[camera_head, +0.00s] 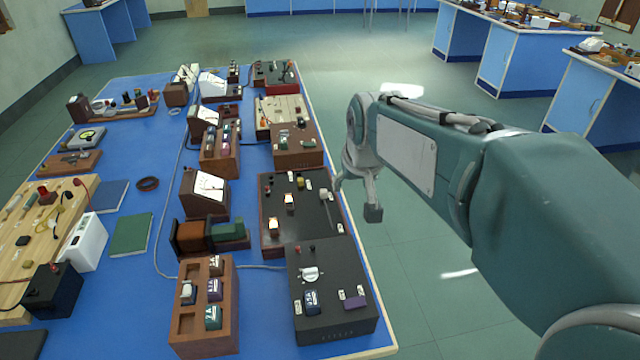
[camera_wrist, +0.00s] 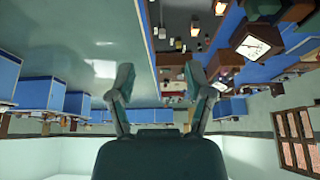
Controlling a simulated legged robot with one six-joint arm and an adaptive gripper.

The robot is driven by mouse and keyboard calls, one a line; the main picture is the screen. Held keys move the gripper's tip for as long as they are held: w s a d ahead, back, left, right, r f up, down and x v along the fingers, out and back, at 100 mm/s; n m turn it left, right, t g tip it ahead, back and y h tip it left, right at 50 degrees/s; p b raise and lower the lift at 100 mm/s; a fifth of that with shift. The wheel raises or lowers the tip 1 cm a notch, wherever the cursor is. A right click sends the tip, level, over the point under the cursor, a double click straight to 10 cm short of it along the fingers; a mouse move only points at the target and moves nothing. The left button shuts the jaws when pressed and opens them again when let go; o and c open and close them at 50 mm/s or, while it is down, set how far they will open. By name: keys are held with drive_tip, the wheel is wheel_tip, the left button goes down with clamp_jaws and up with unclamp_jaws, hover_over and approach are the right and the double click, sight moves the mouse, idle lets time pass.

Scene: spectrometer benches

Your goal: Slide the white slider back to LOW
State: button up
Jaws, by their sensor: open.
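A dark panel in a brown frame (camera_head: 303,240) lies near the right edge of the blue bench. A small whitish knob (camera_head: 325,194) sits at its right side and may be the white slider; its labels are too small to read. My gripper (camera_head: 356,200) hangs just right of the panel, beyond the bench edge, apart from the knob. Its two fingers are spread and empty, and they also show in the wrist view (camera_wrist: 160,78). In the wrist view the dark panel (camera_wrist: 178,18) is at the top, above the fingers, with small pale parts on it.
A black box (camera_head: 345,322) with a white knob (camera_head: 311,274) stands in front of the panel. A wooden rack (camera_head: 188,345) and a meter (camera_head: 206,187) stand to its left. Open floor (camera_head: 420,270) lies right of the bench. Other benches (camera_head: 515,60) stand at the back right.

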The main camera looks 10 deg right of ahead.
drive_tip(key=w+f, duration=0.6)
drive_tip(key=w, duration=0.7)
approach(324, 191)
drive_tip(key=shift+g, duration=0.4)
drive_tip(key=x, duration=1)
drive_tip(key=shift+w+r, duration=0.2)
drive_tip(key=shift+w, duration=0.1)
clamp_jaws()
